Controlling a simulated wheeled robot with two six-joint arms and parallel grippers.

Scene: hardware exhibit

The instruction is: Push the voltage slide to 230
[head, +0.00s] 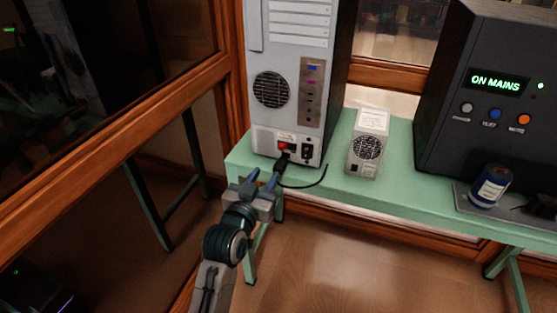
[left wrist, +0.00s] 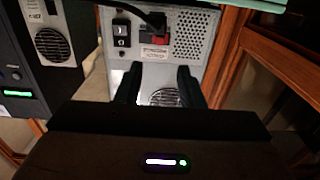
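The grey PC tower (head: 288,135) stands on the green bench with its back panel toward me. The red voltage slide (head: 283,146) sits low on that panel; which value it shows is too small to read. In the left wrist view, where the scene appears upside down, the red slide (left wrist: 160,38) is partly hidden by the black power plug (left wrist: 156,20). My left gripper (head: 262,177) is open and empty, just in front of the tower's lower back. Its two fingers (left wrist: 159,85) show apart in the left wrist view. My right gripper is not in view.
A black rocker switch (head: 307,151) is beside the slide. A black cable (head: 308,185) curves over the green bench (head: 400,195). A small grey unit (head: 364,150) with a fan stands to the right, then a dark console (head: 485,130) reading ON MAINS and a blue can (head: 490,187).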

